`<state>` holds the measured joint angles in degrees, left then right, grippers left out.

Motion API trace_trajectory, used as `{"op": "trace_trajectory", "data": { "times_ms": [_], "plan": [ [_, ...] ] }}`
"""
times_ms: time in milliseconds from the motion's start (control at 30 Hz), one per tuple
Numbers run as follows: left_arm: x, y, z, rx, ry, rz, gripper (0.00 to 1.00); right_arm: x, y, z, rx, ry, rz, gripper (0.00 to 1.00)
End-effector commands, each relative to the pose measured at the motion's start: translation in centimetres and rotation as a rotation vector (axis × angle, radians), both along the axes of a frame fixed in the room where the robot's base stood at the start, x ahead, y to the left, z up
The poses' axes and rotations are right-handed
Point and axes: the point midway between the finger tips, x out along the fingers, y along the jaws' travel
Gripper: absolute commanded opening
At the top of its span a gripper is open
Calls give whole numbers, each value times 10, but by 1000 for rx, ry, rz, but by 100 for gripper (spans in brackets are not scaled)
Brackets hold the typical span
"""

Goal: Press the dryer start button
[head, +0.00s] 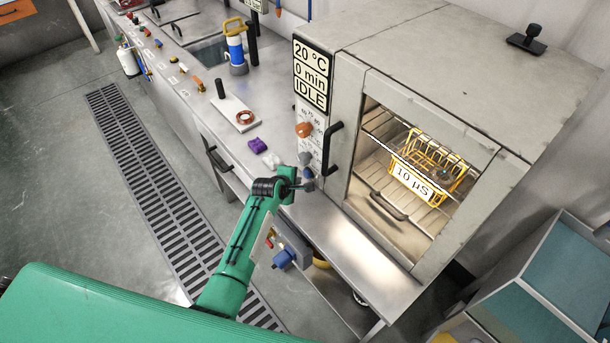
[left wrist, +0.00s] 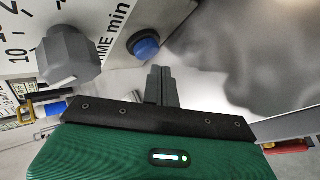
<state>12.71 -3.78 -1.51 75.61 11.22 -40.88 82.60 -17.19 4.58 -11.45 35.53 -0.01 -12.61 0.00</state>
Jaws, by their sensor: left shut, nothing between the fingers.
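The dryer (head: 470,50) is a grey metal cabinet on the bench. Its display (head: 311,75) reads 20 °C, 0 min, IDLE. Below the display, the panel has an orange knob (head: 304,130) and a grey knob (head: 306,158). In the left wrist view, a round blue button (left wrist: 145,46) sits beside the grey time knob (left wrist: 69,54). My left gripper (head: 307,186) is at the lower end of the panel, shut and empty. In the left wrist view, its fingertips (left wrist: 160,72) appear just below and right of the button; I cannot tell whether they touch it.
A black door handle (head: 332,147) stands out right of the knobs. A yellow wire basket (head: 430,160) labelled 10 µS is behind the dryer window.

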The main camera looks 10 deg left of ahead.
Motion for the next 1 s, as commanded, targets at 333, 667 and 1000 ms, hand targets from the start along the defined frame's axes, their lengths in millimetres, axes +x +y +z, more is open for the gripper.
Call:
{"op": "trace_trajectory", "data": {
  "times_ms": [333,667,1000],
  "plan": [
    [5,-4,1,-1,0,0,0,0,0,2,0,0,0,48],
    [7,-5,0,0,0,0,0,0,0,2,0,0,0,48],
    [9,-7,0,-1,0,1,0,0,0,2,0,0,0,48]
  ]
}}
